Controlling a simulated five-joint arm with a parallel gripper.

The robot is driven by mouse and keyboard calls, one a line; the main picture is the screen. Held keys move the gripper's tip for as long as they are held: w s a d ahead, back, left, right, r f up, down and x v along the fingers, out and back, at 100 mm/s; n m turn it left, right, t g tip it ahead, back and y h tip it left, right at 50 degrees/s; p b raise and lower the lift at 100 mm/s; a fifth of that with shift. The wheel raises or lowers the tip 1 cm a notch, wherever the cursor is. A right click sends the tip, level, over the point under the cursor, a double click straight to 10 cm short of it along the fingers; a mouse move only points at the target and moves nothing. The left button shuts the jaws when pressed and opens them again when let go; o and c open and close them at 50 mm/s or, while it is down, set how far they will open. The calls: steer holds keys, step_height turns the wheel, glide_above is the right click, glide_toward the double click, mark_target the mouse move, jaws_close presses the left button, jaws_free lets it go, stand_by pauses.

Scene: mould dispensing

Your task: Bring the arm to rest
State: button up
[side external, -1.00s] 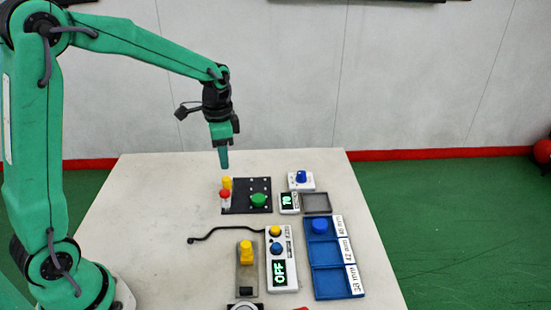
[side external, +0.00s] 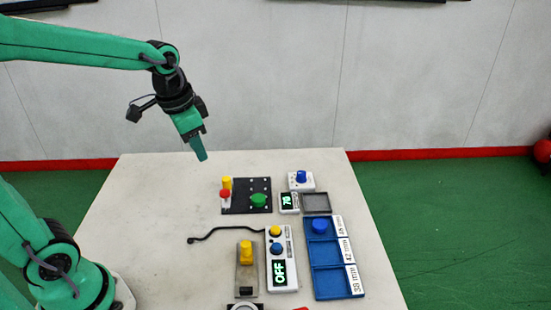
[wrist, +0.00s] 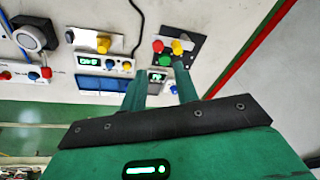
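My gripper (side external: 200,153) hangs in the air above the far left part of the table (side external: 150,215), tilted down and to the right. In the wrist view its two green fingers (wrist: 160,72) stand apart with nothing held between them. My gripper is clear of everything on the table. A black plate (side external: 234,206) with red, yellow and green knobs lies below and right of it in the side view.
A blue tray (side external: 332,252) with labelled compartments holds a blue knob (side external: 320,226) in its far compartment. A white box (side external: 292,285) reads OFF. A yellow knob (side external: 246,250) stands on a grey fixture. A black cable (side external: 218,230) crosses the table. The table's left side is clear.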

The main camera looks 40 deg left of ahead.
steer(key=s+d+r+n+t, duration=0.2)
steer(key=s+n+t, duration=0.1)
steer(key=s, duration=0.7)
steer(key=shift+s+n, duration=0.25)
steer(key=shift+n, duration=0.05)
